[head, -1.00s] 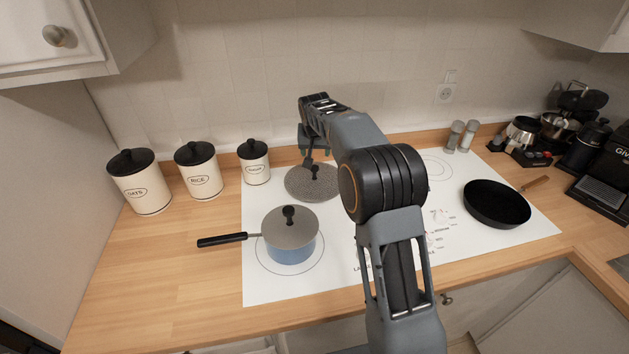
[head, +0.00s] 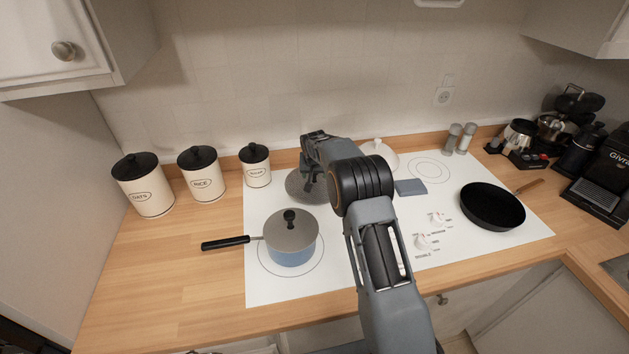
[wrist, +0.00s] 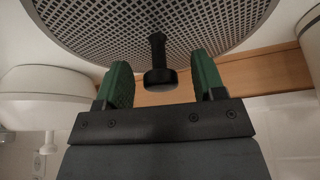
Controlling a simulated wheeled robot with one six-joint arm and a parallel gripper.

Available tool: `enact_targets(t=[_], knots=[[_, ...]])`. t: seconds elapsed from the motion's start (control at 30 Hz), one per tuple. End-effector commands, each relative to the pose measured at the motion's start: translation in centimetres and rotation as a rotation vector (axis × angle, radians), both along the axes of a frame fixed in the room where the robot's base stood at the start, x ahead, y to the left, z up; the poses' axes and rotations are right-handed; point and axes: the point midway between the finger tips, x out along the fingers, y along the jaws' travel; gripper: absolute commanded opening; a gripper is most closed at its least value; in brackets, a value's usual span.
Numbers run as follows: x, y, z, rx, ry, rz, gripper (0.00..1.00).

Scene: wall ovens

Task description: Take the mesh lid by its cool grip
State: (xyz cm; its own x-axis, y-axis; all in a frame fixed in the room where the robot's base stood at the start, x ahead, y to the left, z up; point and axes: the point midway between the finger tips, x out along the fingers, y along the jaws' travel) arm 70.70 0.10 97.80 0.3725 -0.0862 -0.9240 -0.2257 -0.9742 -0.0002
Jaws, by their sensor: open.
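The mesh lid (head: 299,184) is a round grey mesh disc at the back left of the white hob, partly hidden behind my arm in the head view. In the wrist view the mesh lid (wrist: 90,22) fills the top, and its black knob grip (wrist: 159,65) points toward my gripper. My gripper (wrist: 160,82) has two green fingers standing apart, one on each side of the knob, with gaps on both sides. It is open and holds nothing. In the head view my gripper (head: 310,185) is over the lid, its fingertips hard to make out.
A blue saucepan (head: 290,255) with a grey lid (head: 291,233) stands in front of the mesh lid, handle to the left. Cream canisters (head: 255,168) stand at the left. A black frying pan (head: 491,206) is at the right. A blue-grey cloth or pad (head: 410,187) lies right of my arm.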

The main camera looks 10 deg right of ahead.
Motion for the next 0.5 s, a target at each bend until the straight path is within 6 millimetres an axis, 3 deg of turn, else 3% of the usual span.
enact_targets(t=[0.37, 0.5], knots=[[0.35, -0.09, -0.98, 0.000, 0.000, 0.000, 0.63], [0.34, -0.09, -0.97, 0.000, 0.000, 0.001, 0.51]])
